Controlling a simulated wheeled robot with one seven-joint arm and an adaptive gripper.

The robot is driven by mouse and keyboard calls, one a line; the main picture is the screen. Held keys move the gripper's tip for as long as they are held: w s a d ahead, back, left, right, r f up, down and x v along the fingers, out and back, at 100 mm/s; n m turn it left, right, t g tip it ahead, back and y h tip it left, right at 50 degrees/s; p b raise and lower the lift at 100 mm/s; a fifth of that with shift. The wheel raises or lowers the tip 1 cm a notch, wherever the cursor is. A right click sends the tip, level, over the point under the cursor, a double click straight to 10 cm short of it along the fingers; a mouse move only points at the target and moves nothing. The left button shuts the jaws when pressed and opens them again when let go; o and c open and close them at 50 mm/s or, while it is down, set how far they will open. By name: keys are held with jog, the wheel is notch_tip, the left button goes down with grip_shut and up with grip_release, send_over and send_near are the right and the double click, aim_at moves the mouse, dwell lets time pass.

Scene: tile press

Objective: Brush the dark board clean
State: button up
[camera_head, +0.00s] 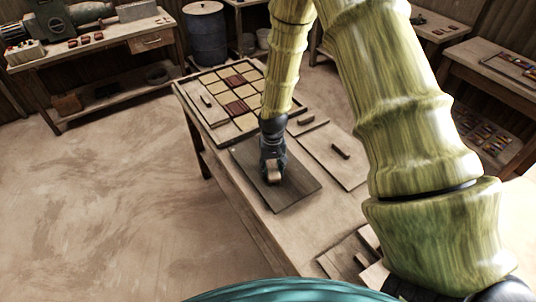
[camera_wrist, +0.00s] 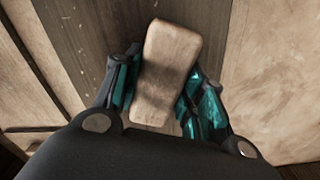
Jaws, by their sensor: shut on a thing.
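The dark board (camera_head: 297,186) lies flat on the long wooden table, and its grain also fills the middle of the wrist view (camera_wrist: 88,38). My gripper (camera_head: 272,164) is over the board, pointing down. It is shut on a pale wooden block, likely the brush (camera_head: 273,174). In the wrist view the brush (camera_wrist: 168,62) sits between the two teal-lined fingers, slightly tilted. Its underside is hidden, so I cannot tell whether it touches the board. A few pale specks seem to show on the board; they are too small to be sure.
Beyond the board, a tray of cream and dark red tiles (camera_head: 246,84) stands on the table. Handled boards (camera_head: 338,158) lie to the right, and more wooden pieces (camera_head: 352,256) lie nearer. A workbench (camera_head: 95,52) stands back left. The floor at left is clear.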

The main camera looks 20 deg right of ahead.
jog(key=shift+s+a, duration=0.1)
jog(key=shift+a, duration=0.7)
jog(key=shift+d+r+p, duration=0.1)
jog(key=shift+r+p, duration=0.45)
jog(key=shift+r, duration=0.35)
jog(key=shift+r+p, duration=1.95)
jog(key=shift+r, duration=1.15)
